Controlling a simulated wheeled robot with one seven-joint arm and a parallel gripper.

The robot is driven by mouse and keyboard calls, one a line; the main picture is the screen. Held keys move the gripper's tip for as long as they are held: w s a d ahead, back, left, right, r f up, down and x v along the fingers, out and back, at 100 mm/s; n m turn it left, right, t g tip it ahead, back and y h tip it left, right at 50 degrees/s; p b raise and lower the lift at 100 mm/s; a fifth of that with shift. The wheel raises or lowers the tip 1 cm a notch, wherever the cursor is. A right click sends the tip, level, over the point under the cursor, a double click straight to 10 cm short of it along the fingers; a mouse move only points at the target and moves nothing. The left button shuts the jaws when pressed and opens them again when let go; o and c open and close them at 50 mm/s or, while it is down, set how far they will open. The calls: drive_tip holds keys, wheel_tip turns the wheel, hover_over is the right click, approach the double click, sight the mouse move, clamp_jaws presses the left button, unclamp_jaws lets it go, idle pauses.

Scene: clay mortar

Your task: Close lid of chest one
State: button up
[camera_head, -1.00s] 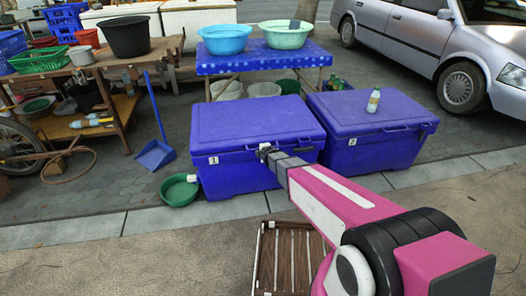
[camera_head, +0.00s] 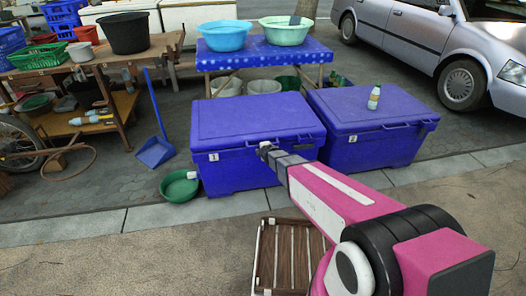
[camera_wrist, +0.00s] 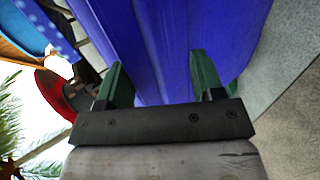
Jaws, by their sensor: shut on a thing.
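Chest one (camera_head: 235,177) is a blue cooler-like chest with a white "1" label, in the middle of the head view. Its lid (camera_head: 250,120) lies flat on the body and looks down. My gripper (camera_head: 264,148) is at the lid's front edge. In the wrist view, my gripper's green fingers (camera_wrist: 160,82) stand apart with the blue surface (camera_wrist: 160,45) of chest one between and beyond them. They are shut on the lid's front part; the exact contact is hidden.
Chest two (camera_head: 370,150) stands close on the right with a bottle (camera_head: 374,97) on its lid. A green basin (camera_head: 179,187) and a blue dustpan (camera_head: 155,151) are at left. A wooden slatted crate (camera_head: 288,255) lies in front. A blue table (camera_head: 262,61) stands behind.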

drive_tip(key=v, duration=1)
drive_tip(key=shift+s, duration=0.15)
drive_tip(key=shift+r, duration=0.1)
